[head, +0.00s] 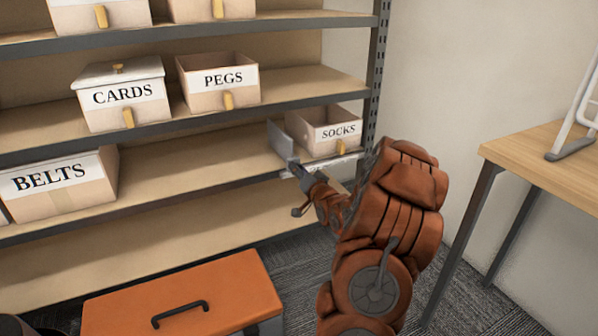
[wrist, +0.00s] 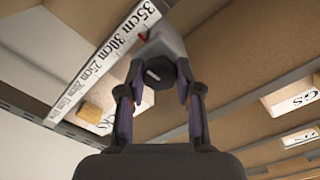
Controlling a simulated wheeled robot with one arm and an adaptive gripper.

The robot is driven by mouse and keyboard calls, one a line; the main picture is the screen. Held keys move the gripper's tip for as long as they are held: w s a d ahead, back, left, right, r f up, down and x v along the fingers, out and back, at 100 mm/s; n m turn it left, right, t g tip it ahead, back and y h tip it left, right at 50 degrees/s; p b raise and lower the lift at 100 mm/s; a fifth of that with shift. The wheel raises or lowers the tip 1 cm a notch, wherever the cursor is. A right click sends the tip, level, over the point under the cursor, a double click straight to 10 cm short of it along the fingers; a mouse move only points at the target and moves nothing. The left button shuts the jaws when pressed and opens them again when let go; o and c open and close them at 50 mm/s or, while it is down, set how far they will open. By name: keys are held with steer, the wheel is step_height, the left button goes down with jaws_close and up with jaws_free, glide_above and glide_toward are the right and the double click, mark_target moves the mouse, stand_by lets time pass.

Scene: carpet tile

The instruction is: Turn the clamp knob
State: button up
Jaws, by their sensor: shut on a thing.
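The clamp knob (wrist: 150,76) is dark grey with flat sides and a pale mark on its face. In the wrist view it sits between the two fingers of my gripper (wrist: 158,84), which is shut on it. Behind it is the grey clamp body (wrist: 165,45), beside a white ruler strip (wrist: 100,66) marked in centimetres. A small red mark (wrist: 142,37) shows near the 35cm end. In the head view my gripper (head: 299,168) is at the shelf's front edge, by a grey plate (head: 280,140) and the ruler (head: 325,161). The knob itself is hard to make out there.
A SOCKS box (head: 335,132) stands just behind the ruler on the shelf. BELTS (head: 62,183), CARDS (head: 122,98) and PEGS (head: 220,85) boxes are to the left. An orange case (head: 185,300) is below, and a wooden table (head: 545,160) at right.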

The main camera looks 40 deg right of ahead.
jaws_close()
steer(key=shift+n, duration=0.3)
steer(key=n, duration=1.9)
steer(key=shift+r, duration=0.1)
steer(key=shift+n, duration=0.5)
